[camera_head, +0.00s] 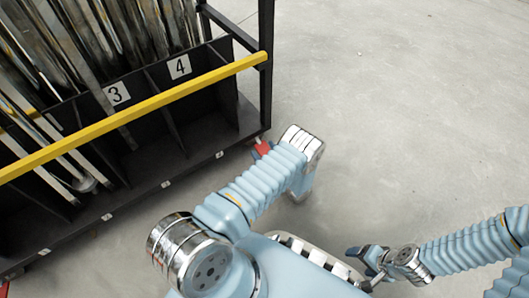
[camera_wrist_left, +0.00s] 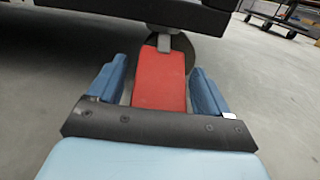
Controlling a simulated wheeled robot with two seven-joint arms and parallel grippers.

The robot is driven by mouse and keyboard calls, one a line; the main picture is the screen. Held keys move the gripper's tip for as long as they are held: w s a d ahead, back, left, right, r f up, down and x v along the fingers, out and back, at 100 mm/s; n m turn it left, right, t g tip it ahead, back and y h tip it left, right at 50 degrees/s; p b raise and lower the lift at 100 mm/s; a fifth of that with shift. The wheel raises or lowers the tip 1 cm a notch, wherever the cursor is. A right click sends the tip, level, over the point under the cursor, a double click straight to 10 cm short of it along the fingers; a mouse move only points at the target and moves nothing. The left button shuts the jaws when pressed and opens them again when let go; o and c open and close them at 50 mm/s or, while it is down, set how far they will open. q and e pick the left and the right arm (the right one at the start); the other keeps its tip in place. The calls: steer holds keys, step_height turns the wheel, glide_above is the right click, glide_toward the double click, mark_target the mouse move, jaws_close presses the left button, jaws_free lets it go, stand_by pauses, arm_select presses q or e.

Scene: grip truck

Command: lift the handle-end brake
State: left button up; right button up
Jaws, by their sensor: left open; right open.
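The red brake pedal (camera_head: 262,148) sticks out under the near right corner of the dark truck (camera_head: 246,118), partly hidden by my left arm in the head view. In the left wrist view the red pedal (camera_wrist_left: 160,80) is a flat plate in front of a dark caster wheel (camera_wrist_left: 182,50). My left gripper (camera_wrist_left: 158,88) is open, with one blue finger on each side of the pedal; I cannot tell if they touch it. My left fingers are hidden behind the arm in the head view. My right gripper (camera_head: 366,260) is open and empty over the floor, away from the truck.
The truck holds metal lengths in bays marked 3 and 4, behind a yellow bar (camera_head: 150,104). Another red piece (camera_head: 4,290) shows at the lower left. The grey floor (camera_head: 420,100) at right is clear. A distant cart (camera_wrist_left: 285,15) stands in the wrist view's background.

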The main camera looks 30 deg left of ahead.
mark_target(260, 144)
arm_select(q)
steer(key=shift+w+a, duration=0.1)
steer(key=shift+a, duration=0.05)
steer(key=shift+c, duration=0.4)
steer(key=c, duration=1.3)
steer(key=shift+r+h+p, duration=0.65)
steer(key=shift+h+p, duration=0.05)
steer(key=shift+p, duration=0.3)
steer(key=shift+c, duration=0.2)
steer(key=h+p, duration=0.1)
steer(key=r+g+h+p, duration=0.1)
steer(key=shift+d+r+p, duration=0.15)
steer(key=shift+d+p, duration=0.1)
steer(key=shift+p, duration=0.05)
steer(key=r+g+h+p, duration=0.1)
steer(key=h+p, duration=0.1)
steer(key=shift+r+h, duration=0.1)
steer(key=shift+h, duration=0.2)
steer(key=shift+a+r+g+h+p, duration=0.1)
steer(key=shift+r+g+h+p, duration=0.15)
steer(key=shift+g+h+p, duration=0.35)
steer(key=o, duration=1.4)
